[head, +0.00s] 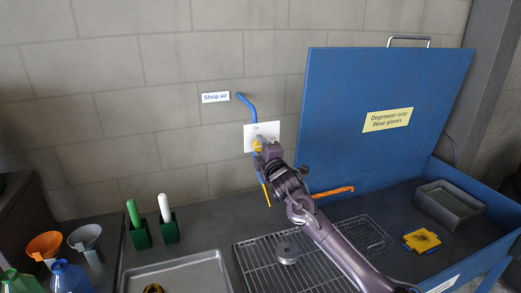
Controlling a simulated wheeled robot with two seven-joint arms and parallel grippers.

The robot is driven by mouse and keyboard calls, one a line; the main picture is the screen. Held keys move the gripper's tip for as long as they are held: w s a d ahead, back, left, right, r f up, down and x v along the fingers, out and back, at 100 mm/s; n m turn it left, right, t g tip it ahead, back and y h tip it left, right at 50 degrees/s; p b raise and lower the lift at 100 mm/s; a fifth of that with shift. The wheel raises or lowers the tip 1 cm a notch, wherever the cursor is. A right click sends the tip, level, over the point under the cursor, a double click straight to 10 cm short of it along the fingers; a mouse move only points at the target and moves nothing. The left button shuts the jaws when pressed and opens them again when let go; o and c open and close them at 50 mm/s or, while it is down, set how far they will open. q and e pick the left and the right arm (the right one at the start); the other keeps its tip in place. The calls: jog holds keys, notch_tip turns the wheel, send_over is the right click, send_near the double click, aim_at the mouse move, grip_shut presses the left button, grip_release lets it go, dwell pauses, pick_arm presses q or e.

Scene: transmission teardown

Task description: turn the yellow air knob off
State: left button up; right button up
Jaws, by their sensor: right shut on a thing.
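The yellow air knob (258,145) sits on a white plate (262,130) on the block wall, beside a blue air pipe (246,104) and under a "Shop air" sign (215,97). My right gripper (262,148) is at the plate, shut on the yellow knob. My right arm reaches up to it from the lower right and hides part of the knob and plate. The knob's exact turn angle is hard to read at this size. My left gripper is not in view.
A blue degreaser tank with a raised lid (380,105) stands at right, holding a grey tray (450,204) and a yellow item (422,241). A wire rack (262,262) with a metal part (287,251) lies below my arm. Green holders (140,236), funnels (45,246) and a metal tray (190,270) occupy the left.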

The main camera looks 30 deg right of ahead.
jog(key=shift+f+m, duration=0.1)
jog(key=shift+m, duration=0.6)
jog(key=o, duration=1)
jog(key=shift+d, duration=0.1)
jog(key=shift+s, duration=0.1)
jog(key=shift+s, duration=0.25)
jog(key=b+v, duration=0.2)
jog(key=v, duration=0.5)
jog(key=shift+s, duration=0.1)
